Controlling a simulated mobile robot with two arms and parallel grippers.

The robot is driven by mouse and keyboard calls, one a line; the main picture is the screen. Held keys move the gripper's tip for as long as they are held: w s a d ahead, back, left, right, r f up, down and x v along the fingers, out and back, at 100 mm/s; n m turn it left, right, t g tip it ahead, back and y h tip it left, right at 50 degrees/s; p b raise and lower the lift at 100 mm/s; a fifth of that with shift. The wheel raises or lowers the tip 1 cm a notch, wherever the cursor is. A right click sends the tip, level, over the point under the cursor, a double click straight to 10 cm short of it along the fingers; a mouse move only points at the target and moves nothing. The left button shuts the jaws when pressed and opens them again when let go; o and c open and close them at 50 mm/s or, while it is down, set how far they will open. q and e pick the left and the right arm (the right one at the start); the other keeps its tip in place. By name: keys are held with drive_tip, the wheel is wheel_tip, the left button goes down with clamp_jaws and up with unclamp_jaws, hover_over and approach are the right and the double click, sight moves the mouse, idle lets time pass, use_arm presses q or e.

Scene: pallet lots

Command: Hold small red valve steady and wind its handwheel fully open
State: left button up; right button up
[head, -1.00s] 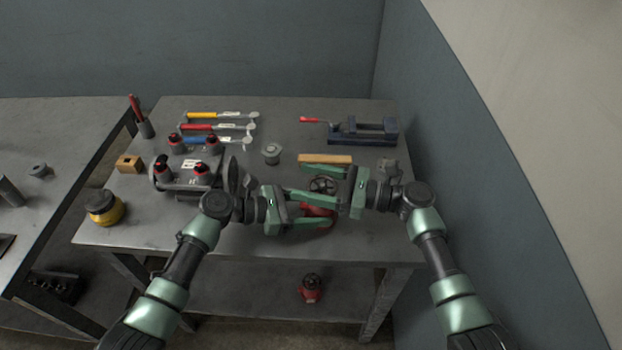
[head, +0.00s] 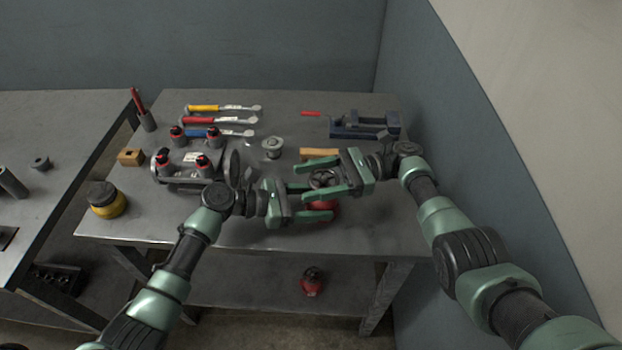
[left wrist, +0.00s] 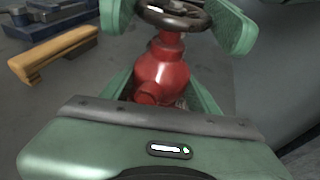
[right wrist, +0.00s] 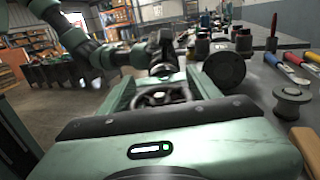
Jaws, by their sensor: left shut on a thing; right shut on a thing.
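The small red valve (head: 324,209) is at the front right of the bench, with its dark handwheel (head: 321,180) on top. My left gripper (head: 322,202) is shut on the red valve body, which shows between its fingers in the left wrist view (left wrist: 163,75). My right gripper (head: 320,179) reaches in from the right and is shut on the handwheel, which sits between its two fingers in the right wrist view (right wrist: 160,98). The fingers hide part of the valve and wheel in the head view.
A wooden block (head: 319,154) and a blue vise (head: 365,126) lie behind the grippers. Another red valve (head: 312,281) is on the lower shelf.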

sight(311, 182)
drive_tip(key=shift+s+f, duration=0.1)
drive_tip(key=shift+f, duration=0.1)
drive_tip(key=o, duration=1.4)
drive_tip(key=shift+c, duration=0.2)
drive_tip(key=shift+r, duration=0.1)
drive_tip(key=shift+r, duration=0.15)
wheel_tip(311, 182, up, 10)
drive_tip(key=shift+f, duration=0.15)
